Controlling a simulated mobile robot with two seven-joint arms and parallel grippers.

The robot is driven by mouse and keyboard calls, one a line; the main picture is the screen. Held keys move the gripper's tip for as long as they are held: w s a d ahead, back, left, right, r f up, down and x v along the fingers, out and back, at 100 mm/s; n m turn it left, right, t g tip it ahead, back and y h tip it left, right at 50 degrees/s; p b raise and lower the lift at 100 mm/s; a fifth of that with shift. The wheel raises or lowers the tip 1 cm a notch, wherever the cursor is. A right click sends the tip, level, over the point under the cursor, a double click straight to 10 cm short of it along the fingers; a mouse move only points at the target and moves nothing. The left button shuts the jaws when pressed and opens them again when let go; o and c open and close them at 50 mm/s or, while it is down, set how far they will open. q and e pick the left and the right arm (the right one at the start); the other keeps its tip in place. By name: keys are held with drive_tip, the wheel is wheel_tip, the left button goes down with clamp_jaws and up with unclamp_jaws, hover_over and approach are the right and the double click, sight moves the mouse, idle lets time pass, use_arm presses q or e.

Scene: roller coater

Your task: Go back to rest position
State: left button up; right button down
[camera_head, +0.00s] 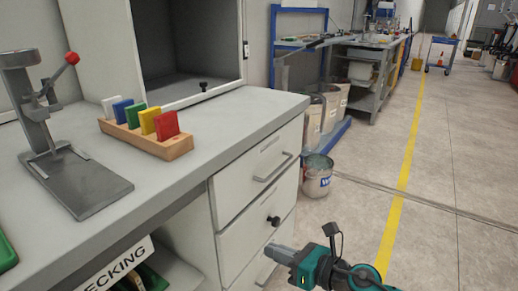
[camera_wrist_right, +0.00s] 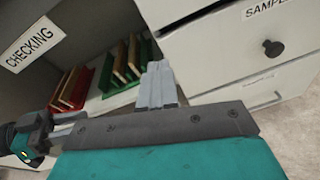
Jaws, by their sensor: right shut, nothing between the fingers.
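My right gripper (camera_head: 278,254) is in the lower middle of the head view, in front of the lower drawers of the grey cabinet (camera_head: 250,222). Its fingers are shut with nothing between them. In the right wrist view the closed fingers (camera_wrist_right: 157,85) point toward the open shelf and the drawer fronts. A gap to the drawers cannot be judged exactly.
The worktop (camera_head: 235,112) holds a wooden rack (camera_head: 170,148) of coloured plates and a lever press (camera_head: 60,150). A shelf with red and green racks (camera_wrist_right: 125,75) lies below. A metal bucket (camera_head: 317,178) stands beside the cabinet.

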drive_tip(key=s+d+f+n+t+h, duration=0.1)
drive_tip(key=s+d+f+n+h, duration=0.35)
drive_tip(key=s+n, duration=0.8)
drive_tip(key=s+d+f+n+t+h, duration=0.1)
drive_tip(key=s+d+f+n+h, duration=0.4)
drive_tip(key=n, duration=1.4)
use_arm(q)
drive_tip(key=s+a+r+p, duration=0.1)
drive_tip(key=a+r+p, duration=0.2)
drive_tip(key=r+p, duration=0.8)
drive_tip(key=p, duration=0.4)
drive_tip(key=shift+s+r+y+p, duration=0.25)
drive_tip(key=shift+y+p, duration=0.1)
drive_tip(key=shift+y, duration=0.05)
use_arm(e)
drive_tip(key=s+d+r+h, duration=0.1)
drive_tip(key=d+r, duration=0.2)
drive_tip(key=r, duration=0.9)
drive_tip(key=shift+s+d+r+m, duration=0.25)
drive_tip(key=shift+s+r+m, duration=0.05)
drive_tip(key=shift+r+m, duration=0.05)
use_arm(q)
drive_tip(key=shift+s+f, duration=0.1)
drive_tip(key=shift+s, duration=0.05)
use_arm(e)
drive_tip(key=shift+a, duration=0.1)
